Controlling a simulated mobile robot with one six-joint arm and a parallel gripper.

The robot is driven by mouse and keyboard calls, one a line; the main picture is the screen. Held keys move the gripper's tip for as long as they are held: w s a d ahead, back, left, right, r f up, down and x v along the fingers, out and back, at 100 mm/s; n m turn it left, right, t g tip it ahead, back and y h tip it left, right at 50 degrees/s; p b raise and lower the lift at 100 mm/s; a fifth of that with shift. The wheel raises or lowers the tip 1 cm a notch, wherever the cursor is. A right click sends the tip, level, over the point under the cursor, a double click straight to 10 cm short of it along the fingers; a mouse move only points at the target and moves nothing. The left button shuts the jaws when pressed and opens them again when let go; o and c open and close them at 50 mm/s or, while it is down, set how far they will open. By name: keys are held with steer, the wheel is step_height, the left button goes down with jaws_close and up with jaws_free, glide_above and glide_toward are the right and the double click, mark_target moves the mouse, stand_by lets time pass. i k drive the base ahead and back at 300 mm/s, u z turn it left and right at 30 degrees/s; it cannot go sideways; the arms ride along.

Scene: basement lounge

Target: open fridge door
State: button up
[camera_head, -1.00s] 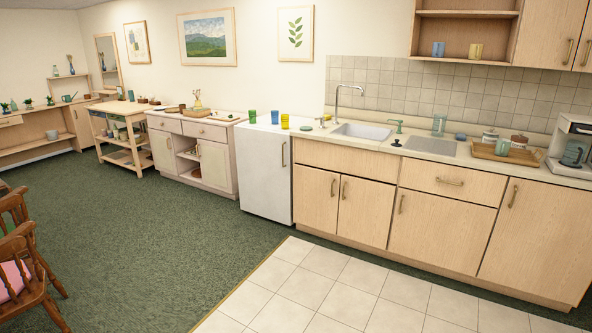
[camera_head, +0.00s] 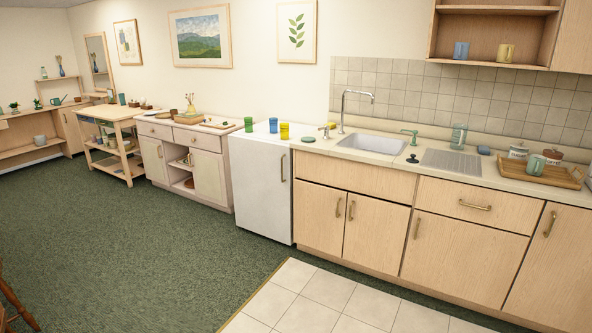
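The fridge (camera_head: 260,190) is a small white unit between the wooden sink cabinets and a pale low cabinet. Its door is shut. A vertical handle (camera_head: 283,168) sits near the upper right edge of the door. A green cup (camera_head: 248,124), a blue cup (camera_head: 273,125) and a yellow cup (camera_head: 284,131) stand on its top. My gripper is not in view.
Sink cabinets (camera_head: 370,230) run to the right of the fridge. A low cabinet (camera_head: 180,168) stands on its left. Green carpet (camera_head: 150,250) lies open before the fridge, with pale tiles (camera_head: 330,300) at front right. Part of a wooden chair (camera_head: 12,300) shows at far left.

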mark_target(261, 170)
steer(key=u, duration=0.3)
steer(key=i, duration=1.95)
steer(key=u, duration=0.65)
steer(key=i, duration=0.95)
steer(key=u, duration=0.7)
steer(key=i, duration=1.05)
steer(key=u, duration=0.25)
